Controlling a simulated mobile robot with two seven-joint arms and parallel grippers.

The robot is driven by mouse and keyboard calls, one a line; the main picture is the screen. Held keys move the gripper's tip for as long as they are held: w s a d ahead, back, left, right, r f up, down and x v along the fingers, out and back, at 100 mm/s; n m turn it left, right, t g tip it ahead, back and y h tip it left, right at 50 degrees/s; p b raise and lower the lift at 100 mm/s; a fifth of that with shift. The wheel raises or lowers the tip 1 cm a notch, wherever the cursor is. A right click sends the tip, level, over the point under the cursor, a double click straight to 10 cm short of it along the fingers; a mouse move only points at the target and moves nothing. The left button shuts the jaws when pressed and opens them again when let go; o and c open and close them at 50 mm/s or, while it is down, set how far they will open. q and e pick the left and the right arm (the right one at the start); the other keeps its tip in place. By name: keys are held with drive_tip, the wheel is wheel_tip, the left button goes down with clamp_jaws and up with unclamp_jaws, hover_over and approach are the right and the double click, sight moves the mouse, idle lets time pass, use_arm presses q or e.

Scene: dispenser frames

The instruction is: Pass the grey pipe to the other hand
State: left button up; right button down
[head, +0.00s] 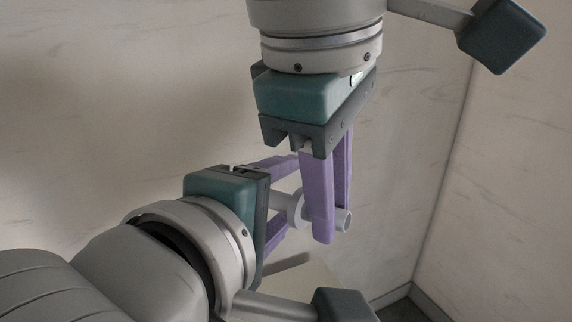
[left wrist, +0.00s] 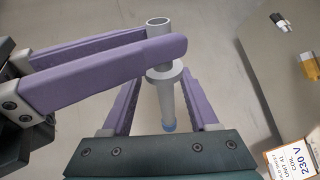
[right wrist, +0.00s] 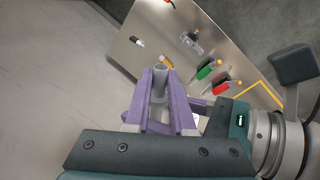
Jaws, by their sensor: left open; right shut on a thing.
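The grey pipe (head: 345,221) is a thin tube with a round flange. In the head view it lies roughly sideways. My right gripper (head: 333,220) reaches down from the top and is shut on the pipe's open end, beyond the flange. My left gripper (head: 288,195) comes from the lower left, open, its fingers on either side of the shaft. In the left wrist view the pipe (left wrist: 168,98) stands between the open left fingers, with a gap each side, and has a blue tip. The right wrist view shows the pipe's open end (right wrist: 160,75) between the right fingers. The right fingers partly hide the pipe.
A metal panel (right wrist: 190,20) with green (right wrist: 209,68) and red (right wrist: 221,88) handled parts shows in the right wrist view. A 230 V label (left wrist: 292,158) is at the left wrist view's right. Pale walls (head: 120,90) stand behind the grippers, which are close together.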

use_arm(q)
drive_tip(key=c, duration=0.8)
drive_tip(key=shift+r, duration=0.15)
clamp_jaws()
drive_tip(key=shift+r, duration=0.1)
use_arm(e)
drive_tip(key=shift+f, duration=0.1)
drive_tip(key=c, duration=0.7)
unclamp_jaws()
use_arm(q)
drive_tip(key=shift+f, duration=0.2)
